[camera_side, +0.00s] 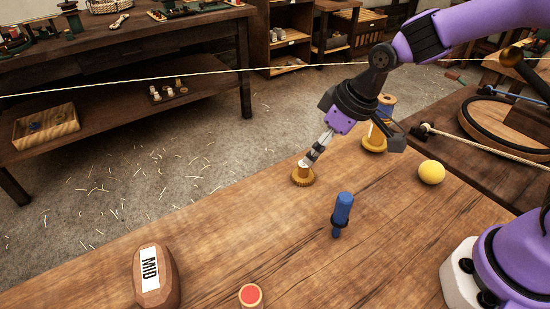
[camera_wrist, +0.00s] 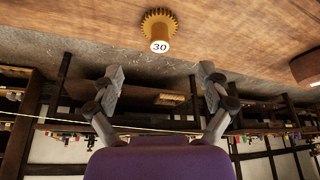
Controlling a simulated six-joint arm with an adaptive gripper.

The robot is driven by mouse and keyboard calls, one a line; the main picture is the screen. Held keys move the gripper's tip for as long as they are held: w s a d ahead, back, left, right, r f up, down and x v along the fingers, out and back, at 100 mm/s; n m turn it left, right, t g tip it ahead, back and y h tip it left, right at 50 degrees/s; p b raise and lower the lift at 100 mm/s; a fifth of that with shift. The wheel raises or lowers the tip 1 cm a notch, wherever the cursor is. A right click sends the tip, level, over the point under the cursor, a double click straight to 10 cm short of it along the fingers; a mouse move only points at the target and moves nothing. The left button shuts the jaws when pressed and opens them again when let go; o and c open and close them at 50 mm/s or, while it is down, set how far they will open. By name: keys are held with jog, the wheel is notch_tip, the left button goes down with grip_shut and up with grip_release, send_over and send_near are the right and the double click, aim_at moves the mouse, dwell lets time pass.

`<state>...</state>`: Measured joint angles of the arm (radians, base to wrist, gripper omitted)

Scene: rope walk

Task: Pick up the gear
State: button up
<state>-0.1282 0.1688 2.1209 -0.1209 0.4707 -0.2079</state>
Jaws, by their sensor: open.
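The gear (camera_side: 303,176) is golden yellow with a pale hub and stands on the wooden table near its far edge in the side view. In the wrist view the gear (camera_wrist: 158,17) is at the top centre, and its hub end reads "30". My gripper (camera_side: 318,150) is just above the gear in the side view, tilted down toward it. In the wrist view my gripper (camera_wrist: 160,73) has its two fingers spread apart with nothing between them, and the gear lies beyond the fingertips. I cannot tell whether a finger touches the hub.
A blue-handled tool (camera_side: 342,211), a yellow ball (camera_side: 431,173), a wooden spool (camera_side: 374,141), a red-topped cylinder (camera_side: 250,296) and a wooden block marked "MID" (camera_side: 157,280) are on the table. A taut rope (camera_side: 200,75) crosses behind. The table left of the gear is bare.

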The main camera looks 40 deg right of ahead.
aim_at(305, 167)
jog(key=x, duration=0.7)
jog(key=shift+f, duration=0.3)
jog(key=c, duration=1.4)
